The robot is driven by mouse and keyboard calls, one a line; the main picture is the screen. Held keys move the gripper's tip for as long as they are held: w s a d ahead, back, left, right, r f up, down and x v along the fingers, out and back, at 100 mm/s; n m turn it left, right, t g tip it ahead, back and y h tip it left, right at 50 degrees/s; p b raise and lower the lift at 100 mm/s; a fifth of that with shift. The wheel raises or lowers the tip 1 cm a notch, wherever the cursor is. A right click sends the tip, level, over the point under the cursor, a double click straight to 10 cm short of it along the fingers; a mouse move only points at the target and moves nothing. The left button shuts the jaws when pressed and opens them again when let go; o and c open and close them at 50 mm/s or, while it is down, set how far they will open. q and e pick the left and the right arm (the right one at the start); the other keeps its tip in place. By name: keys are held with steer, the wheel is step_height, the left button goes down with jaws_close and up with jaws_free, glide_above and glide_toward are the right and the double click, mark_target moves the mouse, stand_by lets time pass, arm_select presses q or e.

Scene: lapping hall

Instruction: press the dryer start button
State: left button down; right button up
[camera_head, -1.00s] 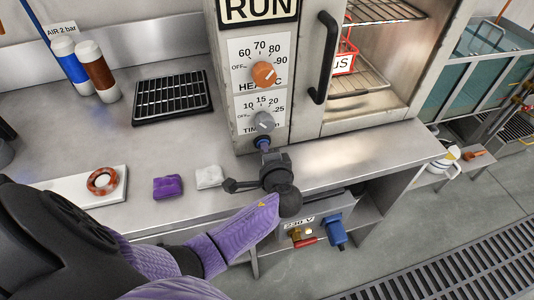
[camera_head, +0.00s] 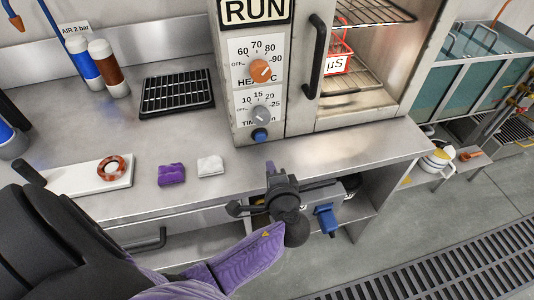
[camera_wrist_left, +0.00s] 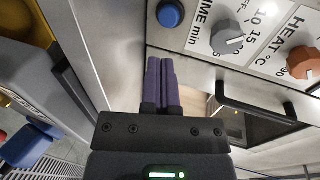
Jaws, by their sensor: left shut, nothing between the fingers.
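The dryer (camera_head: 306,110) stands on the steel bench with its control panel facing me. The blue start button (camera_head: 260,135) is low on the panel, below the grey timer knob (camera_head: 261,114) and the orange heat knob (camera_head: 260,71). In the left wrist view the blue button (camera_wrist_left: 170,14) is at the top, beyond the fingertips. My left gripper (camera_head: 270,168) is shut and empty, in front of the panel and lower than the button, with a clear gap between. Its purple fingers (camera_wrist_left: 161,85) lie together in the wrist view. My right gripper is not in view.
On the bench are a black rack (camera_head: 177,92), a purple cloth (camera_head: 171,174), a white cloth (camera_head: 210,166) and a white board (camera_head: 85,181) with a copper-coloured ring. The dryer's black handle (camera_head: 315,55) stands out right of the panel. The bench's front edge lies by my gripper.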

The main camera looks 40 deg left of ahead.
arm_select(q)
steer(key=v, duration=0.3)
steer(key=shift+s+d, duration=0.15)
steer(key=shift+d, duration=0.05)
stand_by(0.9)
steer(key=s+d+f+n+g+h, duration=0.1)
steer(key=s+d+n+g+h, duration=0.25)
steer(key=s, duration=0.55)
steer(key=s+d+f+n+g+h, duration=0.1)
steer(key=s+n+g+h, duration=0.25)
steer(key=s+h, duration=0.45)
steer(key=s+f+g, duration=0.1)
steer(key=s+f, duration=0.1)
steer(key=f, duration=0.6)
steer(key=s+f, duration=0.2)
steer(key=f, duration=0.6)
steer(key=s+a+f+m+g, duration=0.1)
steer(key=s+a+f, duration=0.1)
steer(key=s+f, duration=0.9)
steer(key=s+y, duration=0.1)
steer(key=s, duration=0.1)
steer(key=shift+s+a+f+g, duration=0.2)
steer(key=shift+s+a+g, duration=0.1)
steer(key=shift+a, duration=0.1)
